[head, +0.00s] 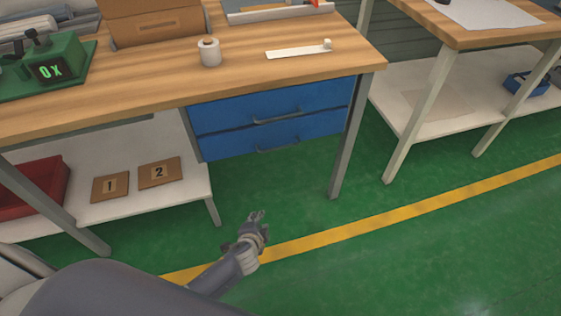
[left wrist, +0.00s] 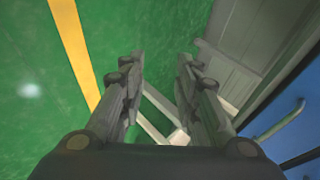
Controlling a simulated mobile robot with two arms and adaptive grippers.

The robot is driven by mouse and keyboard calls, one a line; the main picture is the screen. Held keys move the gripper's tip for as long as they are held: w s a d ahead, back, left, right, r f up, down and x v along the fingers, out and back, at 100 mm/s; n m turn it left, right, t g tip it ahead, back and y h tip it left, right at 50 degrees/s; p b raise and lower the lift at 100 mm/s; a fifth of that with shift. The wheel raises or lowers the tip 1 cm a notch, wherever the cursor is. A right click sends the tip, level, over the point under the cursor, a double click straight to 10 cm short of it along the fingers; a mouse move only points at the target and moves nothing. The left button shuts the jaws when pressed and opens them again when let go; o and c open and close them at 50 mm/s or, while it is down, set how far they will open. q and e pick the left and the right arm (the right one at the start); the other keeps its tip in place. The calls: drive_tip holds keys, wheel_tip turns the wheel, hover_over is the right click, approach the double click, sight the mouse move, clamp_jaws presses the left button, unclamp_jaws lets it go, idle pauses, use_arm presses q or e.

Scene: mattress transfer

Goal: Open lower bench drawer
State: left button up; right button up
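Two blue drawers hang under the right part of the wooden bench, one above the other, both shut. The lower drawer (head: 225,144) has a thin bar handle (head: 278,146) near its bottom edge. The upper drawer (head: 225,115) has a similar handle (head: 277,118). My left gripper (head: 257,216) is in front of and below the drawers, apart from them. In the left wrist view its fingers (left wrist: 160,62) are spread with nothing between them. A blue drawer front (left wrist: 297,138) with a handle (left wrist: 281,122) shows at the right there; I cannot tell which drawer. My right gripper is not in view.
The wooden bench top (head: 150,87) holds a green device (head: 48,72), a cardboard box and a white roll (head: 209,52). A lower shelf (head: 190,192) has numbered cards and a red bin (head: 38,182). A bench leg (head: 345,150) stands right of the drawers. The green floor in front is clear.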

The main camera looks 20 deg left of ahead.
use_arm(q)
drive_tip(key=w+d+r+m+t+y+b, duration=0.1)
drive_tip(key=w+r+t+b, duration=0.2)
drive_tip(key=w+r, duration=0.35)
drive_tip(key=w+d+r+m+t+b, duration=0.2)
drive_tip(key=w+r+t+b, duration=0.1)
drive_tip(key=r, duration=0.7)
drive_tip(key=b+x, duration=0.1)
drive_tip(key=x, duration=0.9)
drive_tip(key=shift+w+b, duration=0.4)
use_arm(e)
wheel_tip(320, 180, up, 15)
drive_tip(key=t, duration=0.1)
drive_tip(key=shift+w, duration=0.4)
use_arm(q)
drive_tip(key=shift+a, duration=0.1)
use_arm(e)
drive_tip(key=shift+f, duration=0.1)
use_arm(q)
clamp_jaws()
